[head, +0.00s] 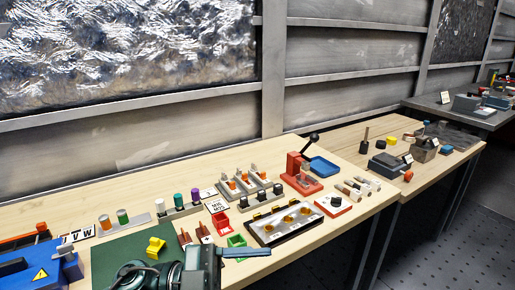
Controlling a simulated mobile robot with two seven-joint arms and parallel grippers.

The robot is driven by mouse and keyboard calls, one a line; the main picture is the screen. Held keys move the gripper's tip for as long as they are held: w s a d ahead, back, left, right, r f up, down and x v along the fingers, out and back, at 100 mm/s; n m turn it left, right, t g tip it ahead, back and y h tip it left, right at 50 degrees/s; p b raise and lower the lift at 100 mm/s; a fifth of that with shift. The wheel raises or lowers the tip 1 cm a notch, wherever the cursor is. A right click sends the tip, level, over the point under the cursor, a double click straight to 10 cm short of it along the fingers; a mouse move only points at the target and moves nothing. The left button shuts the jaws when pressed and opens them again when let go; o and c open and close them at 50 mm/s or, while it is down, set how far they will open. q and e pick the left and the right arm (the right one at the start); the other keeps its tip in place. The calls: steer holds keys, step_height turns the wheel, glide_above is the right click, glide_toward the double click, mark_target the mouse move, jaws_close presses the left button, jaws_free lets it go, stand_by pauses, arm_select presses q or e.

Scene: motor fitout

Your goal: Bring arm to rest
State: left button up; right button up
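Neither of my grippers shows in the head view, and I cannot see where my arms are. A dark grey-green rounded body, which looks like a motor (168,275), is cut off by the bottom edge. A box-like part with a flat blue-grey bar sticks out on its right. A green mat (108,262) lies on the bench by it, with a yellow piece (155,247) on top.
The wooden bench (330,225) carries a red press (300,175), a blue tray (323,167), a black-framed tray (268,232), red (220,222) and green (237,242) bins and several small parts in racks. A blue machine (40,270) stands left. Floor (440,235) shows clear at right.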

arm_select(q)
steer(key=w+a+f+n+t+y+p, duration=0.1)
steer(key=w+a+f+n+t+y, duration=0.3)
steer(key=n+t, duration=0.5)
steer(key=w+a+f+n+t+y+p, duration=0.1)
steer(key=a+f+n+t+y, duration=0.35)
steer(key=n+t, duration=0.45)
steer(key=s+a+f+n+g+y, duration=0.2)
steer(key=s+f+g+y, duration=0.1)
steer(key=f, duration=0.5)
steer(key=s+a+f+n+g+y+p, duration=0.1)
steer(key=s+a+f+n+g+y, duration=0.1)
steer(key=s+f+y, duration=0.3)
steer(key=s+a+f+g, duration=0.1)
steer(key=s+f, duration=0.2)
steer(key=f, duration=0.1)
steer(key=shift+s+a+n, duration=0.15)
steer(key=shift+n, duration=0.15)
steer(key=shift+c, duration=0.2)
